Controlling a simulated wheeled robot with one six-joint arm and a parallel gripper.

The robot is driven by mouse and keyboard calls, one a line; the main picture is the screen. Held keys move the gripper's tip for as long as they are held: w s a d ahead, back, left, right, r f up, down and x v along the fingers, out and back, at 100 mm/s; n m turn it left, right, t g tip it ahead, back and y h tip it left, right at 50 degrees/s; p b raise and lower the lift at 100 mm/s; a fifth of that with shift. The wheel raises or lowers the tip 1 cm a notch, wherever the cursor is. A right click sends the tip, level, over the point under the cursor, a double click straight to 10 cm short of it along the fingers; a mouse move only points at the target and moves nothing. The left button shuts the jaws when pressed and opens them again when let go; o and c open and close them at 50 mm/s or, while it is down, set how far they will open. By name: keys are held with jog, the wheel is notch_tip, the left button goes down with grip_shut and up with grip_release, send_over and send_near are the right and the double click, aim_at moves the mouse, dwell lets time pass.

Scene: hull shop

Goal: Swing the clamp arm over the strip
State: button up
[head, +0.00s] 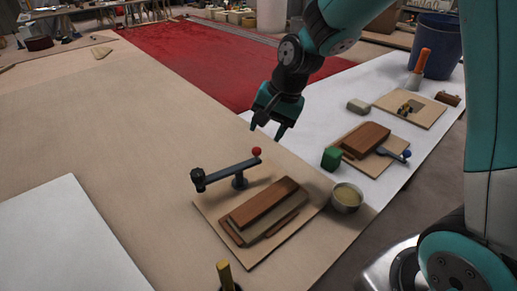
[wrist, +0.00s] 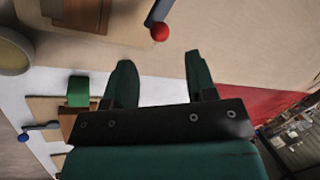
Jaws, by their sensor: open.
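The clamp arm (head: 225,171) is a dark bar on a short post, with a red ball knob (head: 257,152) at one end and a dark cylindrical end piece (head: 198,179) at the other. It stands on a thin wooden board behind a stack of wooden strips (head: 264,210); the bar lies beside the stack, not over it. My gripper (head: 269,130) is open and empty, above and behind the red knob, apart from it. In the wrist view, the red knob (wrist: 160,32) shows beyond the fingertips (wrist: 160,62); most of the bar is out of that view.
A metal bowl (head: 346,198) stands right of the strips. A green block (head: 332,158) and a second board with a brown block (head: 366,139) and a blue-knobbed lever (head: 407,154) lie further right. A yellow-handled tool (head: 224,273) is at the front.

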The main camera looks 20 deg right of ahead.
aim_at(258, 148)
jog(key=x, duration=0.6)
jog(key=shift+w+a+f, duration=0.1)
jog(key=shift+f, duration=0.3)
grip_shut()
